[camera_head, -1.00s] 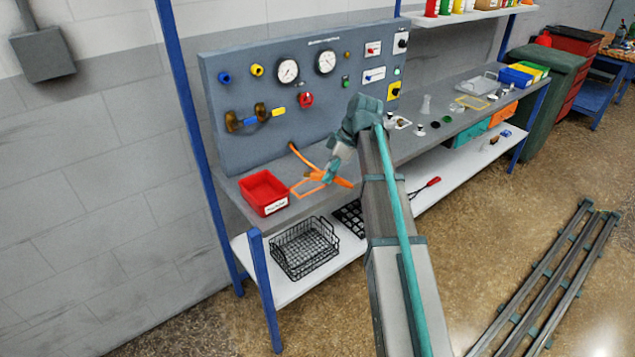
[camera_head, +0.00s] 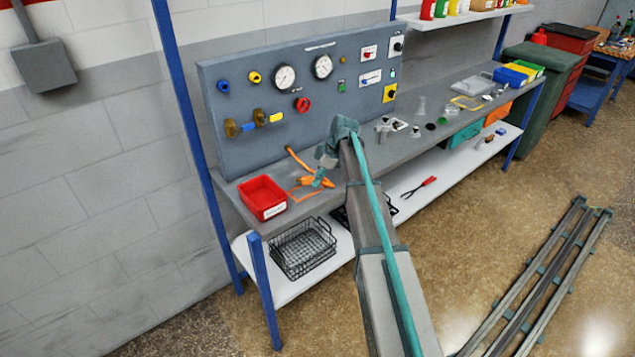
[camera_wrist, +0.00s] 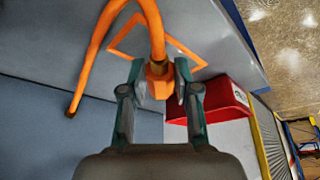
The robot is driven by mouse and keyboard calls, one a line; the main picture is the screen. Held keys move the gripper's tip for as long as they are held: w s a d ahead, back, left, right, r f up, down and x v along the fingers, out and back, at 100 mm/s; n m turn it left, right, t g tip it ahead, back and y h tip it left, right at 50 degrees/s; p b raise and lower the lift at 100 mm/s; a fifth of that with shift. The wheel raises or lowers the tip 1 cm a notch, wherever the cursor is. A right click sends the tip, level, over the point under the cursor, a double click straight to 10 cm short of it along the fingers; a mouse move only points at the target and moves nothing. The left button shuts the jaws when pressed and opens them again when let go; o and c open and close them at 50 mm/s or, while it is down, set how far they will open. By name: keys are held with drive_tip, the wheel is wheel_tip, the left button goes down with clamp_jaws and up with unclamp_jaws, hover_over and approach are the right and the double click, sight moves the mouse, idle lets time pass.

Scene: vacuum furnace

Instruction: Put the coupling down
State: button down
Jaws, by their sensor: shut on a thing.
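The orange coupling (camera_wrist: 158,82) sits between the two fingers of my gripper (camera_wrist: 160,80) in the wrist view. An orange hose (camera_wrist: 152,22) runs from it and curves round to the left. My gripper (camera_head: 320,181) is shut on the coupling, low over the bench top in the head view. Orange lines on the bench form an outline (camera_wrist: 186,52), partly hidden behind the hose and gripper. The outline also shows in the head view (camera_head: 304,197), beside my gripper. I cannot tell whether the coupling touches the bench.
A red tray (camera_head: 262,198) stands close by on the left of the bench; it also shows in the wrist view (camera_wrist: 225,98). The panel (camera_head: 245,140) with gauges and valves rises behind. A wire basket (camera_head: 302,250) is on the lower shelf. Small parts lie farther right.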

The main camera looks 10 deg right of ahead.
drive_tip(key=shift+f+p, duration=0.5)
drive_tip(key=shift+f, duration=0.75)
drive_tip(key=shift+s+f, duration=0.1)
drive_tip(key=shift+f, duration=0.05)
drive_tip(key=c, duration=0.8)
unclamp_jaws()
drive_tip(key=shift+c, duration=0.2)
drive_tip(key=b+v, duration=0.4)
drive_tip(key=v, duration=0.8)
drive_tip(key=shift+r, duration=0.25)
